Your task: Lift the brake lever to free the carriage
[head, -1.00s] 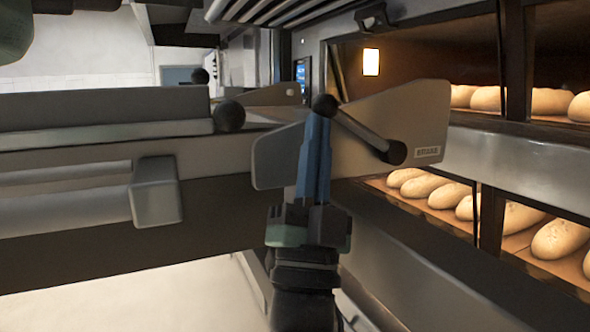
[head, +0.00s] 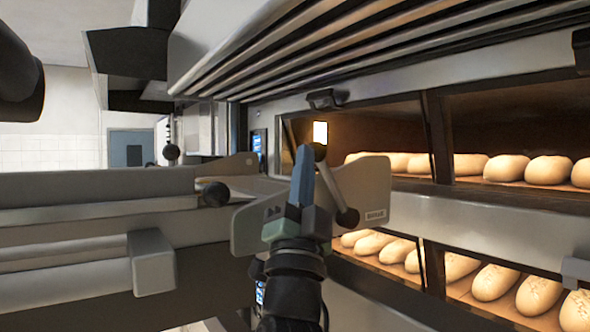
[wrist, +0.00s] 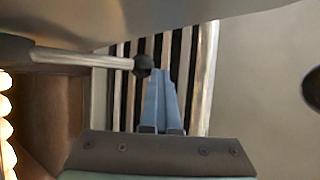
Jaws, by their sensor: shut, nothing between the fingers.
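The carriage's long grey rail (head: 90,215) runs left, with another black knob (head: 215,194) near the plate. Oven decks with loaves (head: 500,168) stand open on the right. A slatted metal hood (head: 300,50) hangs above.

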